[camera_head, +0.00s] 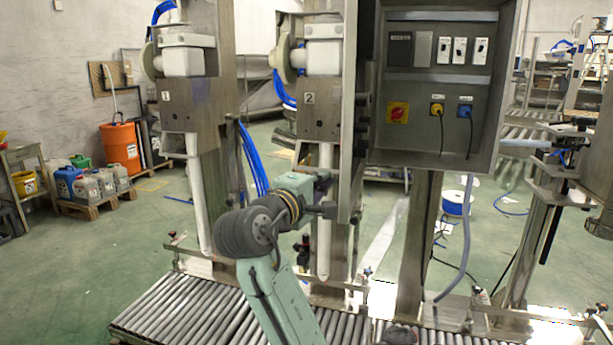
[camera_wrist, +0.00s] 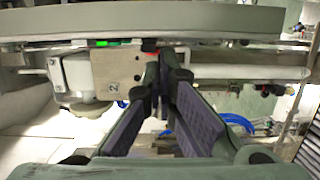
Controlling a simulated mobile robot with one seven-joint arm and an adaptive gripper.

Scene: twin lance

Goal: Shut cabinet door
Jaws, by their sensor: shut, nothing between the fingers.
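The grey metal cabinet (camera_head: 440,90) stands open at the upper middle of the head view, with switches and sockets inside. Its door (camera_head: 352,110) is swung out at the cabinet's left side and shows nearly edge-on. My gripper (camera_head: 328,209) is at the lower left of the door, close to its bottom part; I cannot tell whether it touches. In the wrist view my gripper (camera_wrist: 163,75) has its fingers together with nothing between them. A broad grey panel, apparently the door (camera_wrist: 150,22), spans the top of that view, just beyond the fingertips.
Filling column 2 (camera_head: 320,110) stands behind my gripper, with column 1 (camera_head: 190,110) to its left. A roller conveyor (camera_head: 190,310) runs below. A grey conduit (camera_head: 462,230) hangs under the cabinet. Open floor (camera_head: 80,260) lies at the left.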

